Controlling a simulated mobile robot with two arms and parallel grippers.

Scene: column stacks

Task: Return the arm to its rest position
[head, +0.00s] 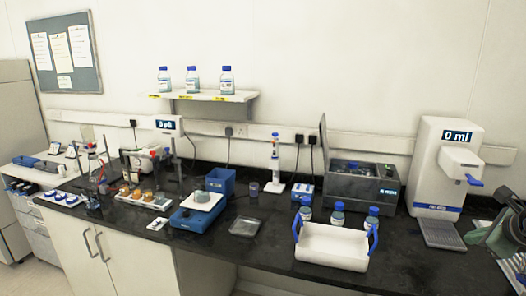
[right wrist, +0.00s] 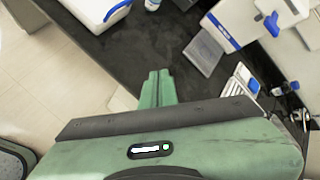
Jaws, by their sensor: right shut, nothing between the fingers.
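My right gripper (head: 472,237) is at the right edge of the head view, beside the drip tray of the white dispenser. Its green fingers also show in the right wrist view (right wrist: 158,86), closed together with nothing between them. They are over the front part of the black counter, near its edge, and touch no object that I can see. Part of the right arm is cut off by the picture's edge. My left gripper is in neither view.
A white dispenser (head: 441,165) reading 0 ml stands close to the right gripper, with its grey drip tray (head: 441,234). A white carrier with blue handles (head: 331,247) stands to the left, with several blue-capped bottles behind it. The black counter (head: 408,262) between them is clear.

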